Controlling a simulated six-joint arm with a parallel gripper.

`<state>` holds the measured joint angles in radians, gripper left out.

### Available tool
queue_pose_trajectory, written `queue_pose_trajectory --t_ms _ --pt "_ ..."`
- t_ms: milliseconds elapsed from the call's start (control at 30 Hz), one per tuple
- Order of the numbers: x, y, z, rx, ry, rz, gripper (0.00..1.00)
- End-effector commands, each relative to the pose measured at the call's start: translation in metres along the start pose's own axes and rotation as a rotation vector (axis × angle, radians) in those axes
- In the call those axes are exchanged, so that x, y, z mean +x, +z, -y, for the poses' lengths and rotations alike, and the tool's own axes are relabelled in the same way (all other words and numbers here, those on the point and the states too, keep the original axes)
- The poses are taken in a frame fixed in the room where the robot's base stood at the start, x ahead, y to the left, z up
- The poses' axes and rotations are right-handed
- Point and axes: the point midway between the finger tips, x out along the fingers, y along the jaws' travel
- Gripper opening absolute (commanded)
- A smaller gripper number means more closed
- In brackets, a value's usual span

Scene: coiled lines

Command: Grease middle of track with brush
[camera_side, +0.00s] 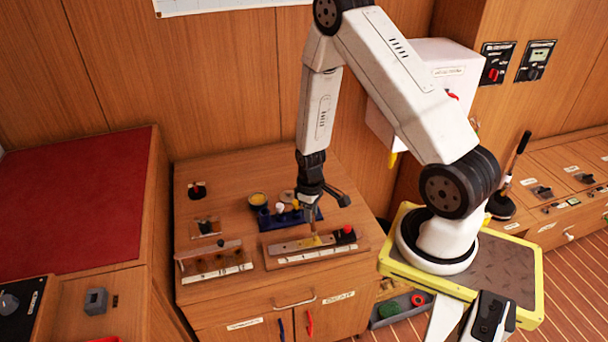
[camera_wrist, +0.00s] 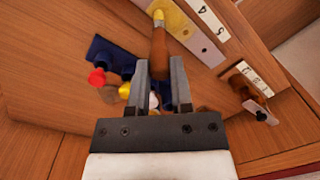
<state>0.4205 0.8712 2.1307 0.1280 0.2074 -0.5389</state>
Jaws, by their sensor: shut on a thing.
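My gripper (camera_side: 312,208) is low over the cabinet top and shut on a brush. In the wrist view the brush (camera_wrist: 158,45) has a brown wooden handle between the two fingers (camera_wrist: 161,64) and a yellow tip pointing away from them. The track (camera_side: 290,246) is a grey metal strip on a wooden base with a numbered white scale. A yellow patch (camera_side: 312,240) lies on its middle part, and yellow also shows on the track (camera_wrist: 185,20) at the brush tip. The tip is at or just above the track; contact cannot be told.
A dark blue holder (camera_side: 283,219) with coloured knobs stands behind the track. A round pot with yellow content (camera_side: 258,199) is behind it at left. A second wooden base with a scale (camera_side: 215,263) lies left of the track. The cabinet's back middle is clear.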

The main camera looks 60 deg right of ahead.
Motion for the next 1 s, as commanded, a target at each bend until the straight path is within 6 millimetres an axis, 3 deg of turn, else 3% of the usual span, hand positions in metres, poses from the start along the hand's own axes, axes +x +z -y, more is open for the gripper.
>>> queue_pose_trajectory --t_ms 1000 --pt "-0.002 -0.012 0.010 0.000 0.001 -0.001 0.00"
